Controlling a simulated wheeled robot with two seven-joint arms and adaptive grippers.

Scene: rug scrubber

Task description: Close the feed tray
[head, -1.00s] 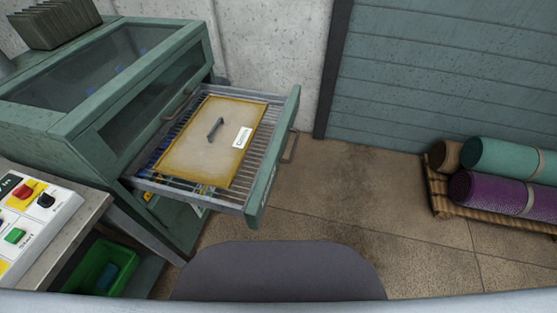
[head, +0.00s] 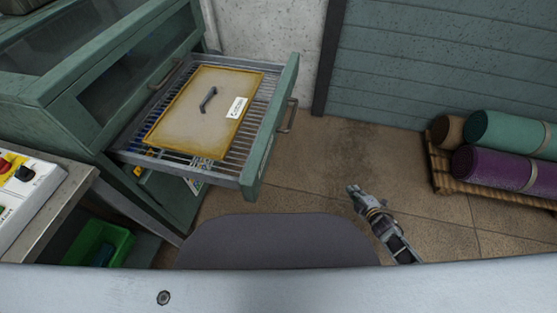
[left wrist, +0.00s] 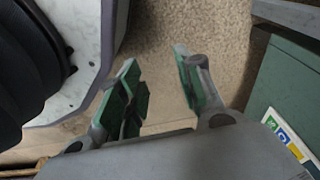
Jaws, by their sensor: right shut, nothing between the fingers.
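The feed tray (head: 270,135) is pulled well out of the green machine (head: 75,105) in the head view. It has a wire-grid bottom, a green front panel and a grey pull handle (head: 288,116). A yellow-framed panel (head: 190,128) with a small dark handle and a white label lies on it. My right gripper (head: 352,190) is shut and empty, to the right of the tray front and apart from it. My left gripper (left wrist: 155,60) shows only in the left wrist view, open with nothing between its fingers, above the floor.
Rolled rugs (head: 500,165) lie on a wooden pallet at the right. A control panel with buttons (head: 20,190) is at the left, above a green bin (head: 98,243). The brown floor (head: 320,165) right of the tray is clear.

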